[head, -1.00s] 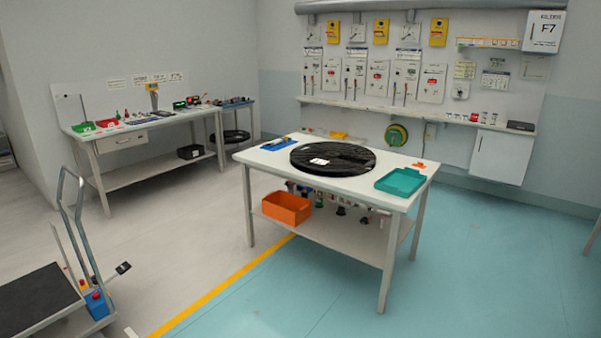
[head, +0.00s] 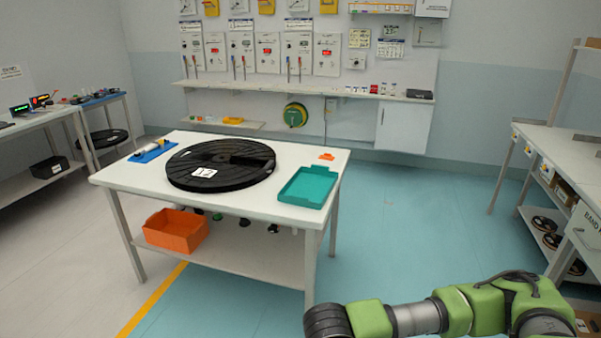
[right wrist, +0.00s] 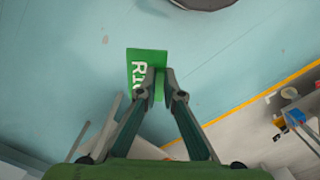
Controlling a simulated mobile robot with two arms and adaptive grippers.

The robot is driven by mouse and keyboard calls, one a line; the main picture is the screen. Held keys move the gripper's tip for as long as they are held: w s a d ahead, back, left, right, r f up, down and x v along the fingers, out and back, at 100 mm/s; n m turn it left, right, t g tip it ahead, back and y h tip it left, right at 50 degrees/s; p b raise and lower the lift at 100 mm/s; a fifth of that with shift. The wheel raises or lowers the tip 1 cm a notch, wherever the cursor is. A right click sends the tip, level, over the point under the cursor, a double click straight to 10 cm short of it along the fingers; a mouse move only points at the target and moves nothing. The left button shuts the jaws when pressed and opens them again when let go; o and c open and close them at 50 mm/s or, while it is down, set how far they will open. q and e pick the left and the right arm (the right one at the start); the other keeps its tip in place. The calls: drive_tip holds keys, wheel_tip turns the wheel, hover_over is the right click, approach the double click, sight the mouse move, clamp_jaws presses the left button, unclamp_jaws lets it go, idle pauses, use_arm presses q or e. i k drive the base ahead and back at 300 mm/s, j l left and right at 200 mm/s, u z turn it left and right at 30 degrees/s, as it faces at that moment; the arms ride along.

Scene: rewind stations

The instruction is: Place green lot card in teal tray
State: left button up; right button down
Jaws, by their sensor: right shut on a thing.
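The green lot card (right wrist: 146,66) with white lettering shows in the right wrist view. My right gripper (right wrist: 160,72) is shut on it and holds it above the teal floor. In the head view my right arm reaches in at the lower right, and the card is not visible there. The teal tray (head: 308,187) lies on the right end of the white table, and its inside looks empty. My left gripper is in neither current view.
A large black reel (head: 221,165) lies mid-table, left of the tray. A small orange item (head: 326,156) lies behind the tray. An orange bin (head: 176,231) is on the table's lower shelf. A workbench (head: 560,150) stands at the right. The teal floor between is clear.

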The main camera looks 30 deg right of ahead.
sight(309, 189)
drive_tip(key=i, duration=1.65)
drive_tip(key=i+z, duration=0.45)
drive_tip(key=i+j+z, duration=0.3)
drive_tip(key=z, duration=0.2)
drive_tip(key=i, duration=0.1)
